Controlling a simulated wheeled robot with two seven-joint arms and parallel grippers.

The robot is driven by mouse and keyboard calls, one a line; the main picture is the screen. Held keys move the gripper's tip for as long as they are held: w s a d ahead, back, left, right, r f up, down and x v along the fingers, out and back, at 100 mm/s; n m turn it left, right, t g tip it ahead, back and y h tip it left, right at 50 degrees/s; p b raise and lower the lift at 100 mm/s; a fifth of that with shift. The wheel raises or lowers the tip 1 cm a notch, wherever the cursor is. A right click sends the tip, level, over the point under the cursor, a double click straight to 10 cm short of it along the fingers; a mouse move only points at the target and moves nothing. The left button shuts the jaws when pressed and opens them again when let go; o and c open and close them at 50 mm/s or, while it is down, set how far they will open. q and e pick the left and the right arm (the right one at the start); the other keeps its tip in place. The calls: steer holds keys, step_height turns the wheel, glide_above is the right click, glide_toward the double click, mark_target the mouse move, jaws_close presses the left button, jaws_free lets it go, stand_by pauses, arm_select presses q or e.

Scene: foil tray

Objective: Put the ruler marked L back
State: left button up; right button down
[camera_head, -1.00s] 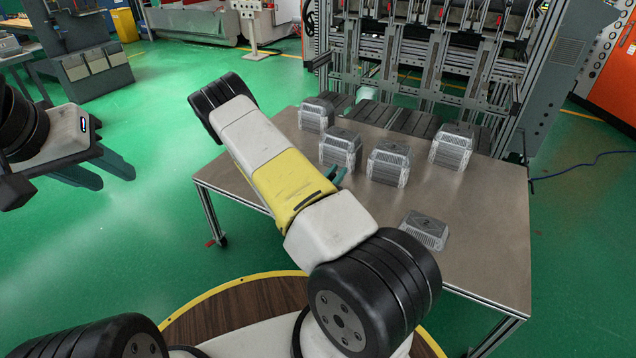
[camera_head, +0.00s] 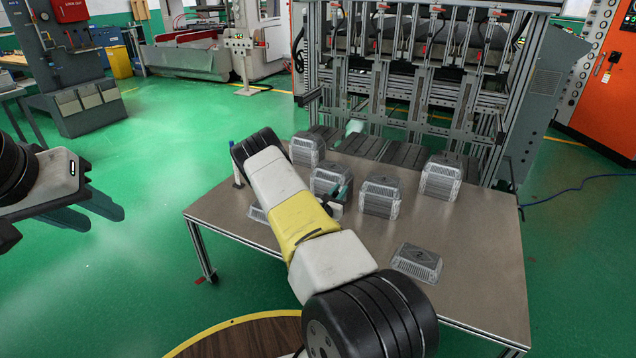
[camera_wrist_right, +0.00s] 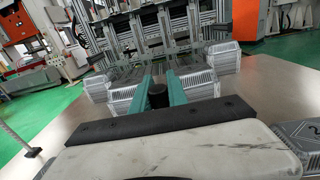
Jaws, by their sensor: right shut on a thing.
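I cannot make out a ruler marked L in either view. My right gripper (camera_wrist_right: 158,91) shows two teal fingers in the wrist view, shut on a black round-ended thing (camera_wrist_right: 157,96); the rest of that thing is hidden. In the head view my right gripper (camera_head: 342,194) is mostly hidden behind my forearm, over the table near the clear-walled stacks (camera_head: 331,179). My left gripper (camera_head: 83,207) is over the floor left of the table, its two dark teal fingers apart and empty.
Several stacks stand on the metal table (camera_head: 470,240). A low tray marked 2 (camera_head: 416,262) lies at the front right. A white upright thing with a blue top (camera_head: 237,168) stands near the left edge. A press frame (camera_head: 420,90) rises behind.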

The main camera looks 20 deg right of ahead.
steer(key=shift+f, duration=0.35)
steer(key=shift+f, duration=0.2)
steer(key=c, duration=1.3)
jaws_free()
